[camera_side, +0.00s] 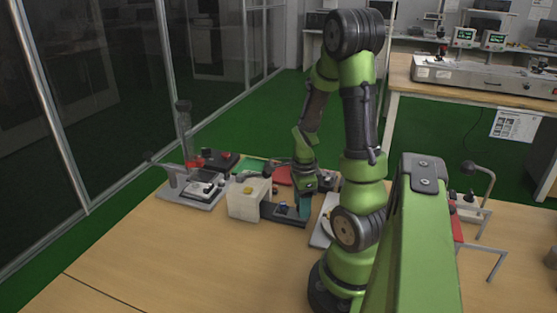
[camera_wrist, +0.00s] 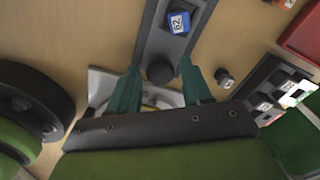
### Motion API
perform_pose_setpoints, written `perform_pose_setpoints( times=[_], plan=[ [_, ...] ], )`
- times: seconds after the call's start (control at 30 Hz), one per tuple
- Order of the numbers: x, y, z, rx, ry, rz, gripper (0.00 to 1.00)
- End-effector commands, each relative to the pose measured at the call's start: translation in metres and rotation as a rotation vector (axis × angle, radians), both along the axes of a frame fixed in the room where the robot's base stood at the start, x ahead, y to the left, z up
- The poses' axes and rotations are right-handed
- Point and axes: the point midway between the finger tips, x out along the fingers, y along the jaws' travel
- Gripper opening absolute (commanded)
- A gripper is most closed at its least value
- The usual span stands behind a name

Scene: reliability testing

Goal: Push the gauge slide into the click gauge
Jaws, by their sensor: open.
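A grey device with a dark rail and a blue block lies under my gripper; I take it to be the click gauge (camera_wrist: 168,45). The blue numbered block (camera_wrist: 179,22) sits at its far part, and a round dark knob (camera_wrist: 160,70) at its near part. Which piece is the gauge slide I cannot tell for sure. My gripper (camera_wrist: 160,66) is open, its two teal fingers on either side of the knob; I see no clear contact. In the side view my gripper (camera_side: 304,208) points down just right of the small blue block (camera_side: 283,205) on its dark base.
A grey stand device (camera_side: 190,185) is farther left. A red tray (camera_wrist: 301,38) and a dark numbered block row (camera_wrist: 270,95) lie right in the wrist view. The front left of the table is clear.

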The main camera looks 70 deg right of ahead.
Motion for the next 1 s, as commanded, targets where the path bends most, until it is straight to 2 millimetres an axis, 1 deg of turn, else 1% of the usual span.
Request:
perform_pose_setpoints(
  times=[0.33, 0.8, 1.0],
  plan=[
    [0.000, 0.000, 0.000, -0.001, 0.000, 0.001, 0.49],
    [0.001, 0.000, 0.041, -0.003, -0.001, 0.002, 0.49],
    [0.000, 0.000, 0.045, 0.000, 0.000, 0.000, 0.49]
  ],
)
